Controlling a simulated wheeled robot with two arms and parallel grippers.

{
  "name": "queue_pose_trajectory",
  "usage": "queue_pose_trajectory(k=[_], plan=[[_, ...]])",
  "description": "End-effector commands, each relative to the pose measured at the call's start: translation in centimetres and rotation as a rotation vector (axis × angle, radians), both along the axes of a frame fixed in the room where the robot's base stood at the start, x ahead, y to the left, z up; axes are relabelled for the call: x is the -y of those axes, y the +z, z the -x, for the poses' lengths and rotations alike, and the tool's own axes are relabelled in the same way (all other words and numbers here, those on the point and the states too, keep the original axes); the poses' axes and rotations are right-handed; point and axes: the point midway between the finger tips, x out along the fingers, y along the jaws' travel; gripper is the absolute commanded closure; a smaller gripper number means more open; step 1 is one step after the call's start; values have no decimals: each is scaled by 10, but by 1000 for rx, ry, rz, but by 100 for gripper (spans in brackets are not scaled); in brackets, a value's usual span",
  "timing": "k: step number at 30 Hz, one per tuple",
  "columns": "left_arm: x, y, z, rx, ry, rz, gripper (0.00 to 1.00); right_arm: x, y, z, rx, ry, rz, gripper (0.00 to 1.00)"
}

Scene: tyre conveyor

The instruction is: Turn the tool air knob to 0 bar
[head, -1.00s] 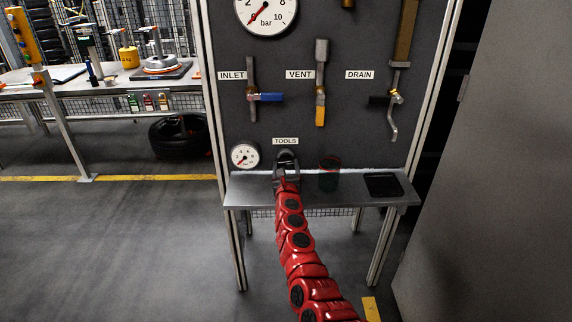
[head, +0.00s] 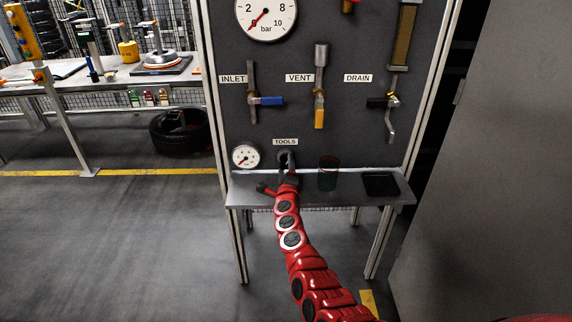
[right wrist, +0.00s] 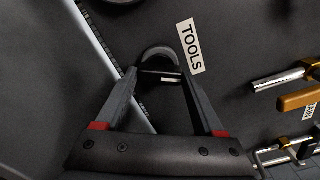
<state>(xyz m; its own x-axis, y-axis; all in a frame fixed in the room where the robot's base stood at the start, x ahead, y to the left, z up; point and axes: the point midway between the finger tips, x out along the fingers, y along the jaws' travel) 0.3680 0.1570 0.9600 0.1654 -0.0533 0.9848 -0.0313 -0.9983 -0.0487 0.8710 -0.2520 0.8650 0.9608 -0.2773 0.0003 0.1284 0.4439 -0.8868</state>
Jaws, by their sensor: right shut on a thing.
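The tool air knob (head: 286,154) is a dark round knob under the TOOLS label (head: 285,142) on the grey panel. My right gripper (head: 287,166) reaches it from the front and hides much of it. In the right wrist view the knob (right wrist: 160,54) shows as a dark arc between the two fingertips, and the right gripper (right wrist: 161,75) is shut on it. A small white gauge (head: 246,156) sits left of the knob. Its red needle points to the lower left; the exact value is too small to read. My left gripper is not in view.
A metal shelf (head: 240,190) juts out below the knob, with a dark cup (head: 328,174) and a flat black tray (head: 381,184) to the right. Above are the INLET (head: 266,100), VENT (head: 319,116) and DRAIN (head: 391,118) valve handles and a large gauge (head: 266,14).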

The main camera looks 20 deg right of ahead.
Motion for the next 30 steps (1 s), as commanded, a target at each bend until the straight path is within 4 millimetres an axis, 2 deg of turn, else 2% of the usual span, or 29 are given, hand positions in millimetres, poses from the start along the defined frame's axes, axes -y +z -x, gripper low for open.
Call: queue_pose_trajectory(k=[6,15,30], plan=[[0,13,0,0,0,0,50,-1,3,0,-54,2,186,86],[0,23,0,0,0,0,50,-1,2,0,-108,3,375,86],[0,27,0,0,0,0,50,-1,0,0,-136,3,478,86]])
